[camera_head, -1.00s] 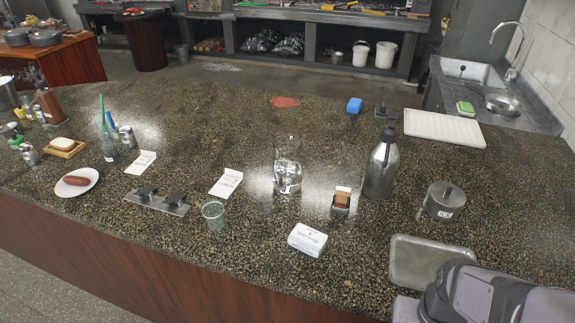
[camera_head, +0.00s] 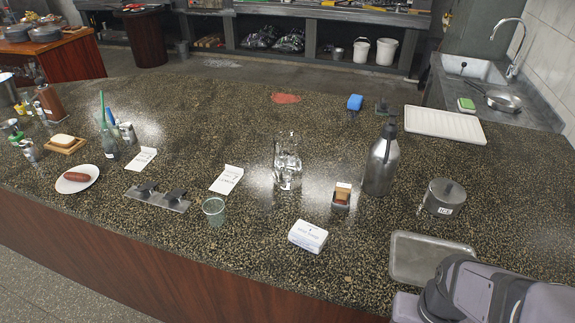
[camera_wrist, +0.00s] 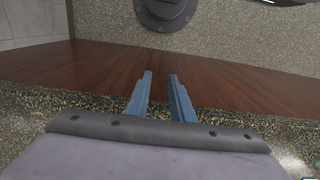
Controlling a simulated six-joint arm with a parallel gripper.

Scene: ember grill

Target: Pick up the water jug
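The water jug (camera_head: 287,163) looks to be the clear glass vessel standing upright near the middle of the speckled counter (camera_head: 225,120) in the head view. It has a small label low on its side. Its contents are hard to make out through the glass. My gripper (camera_wrist: 160,76) shows in the wrist view as two blue fingers with a gap between them, open and empty. It is over the counter's edge and wooden front, away from the jug. The jug is not in the wrist view, and the fingers are not seen in the head view.
A lidded ice pot (camera_head: 444,197) and grey tray (camera_head: 420,259) are right. Behind the jug the counter is mostly clear.

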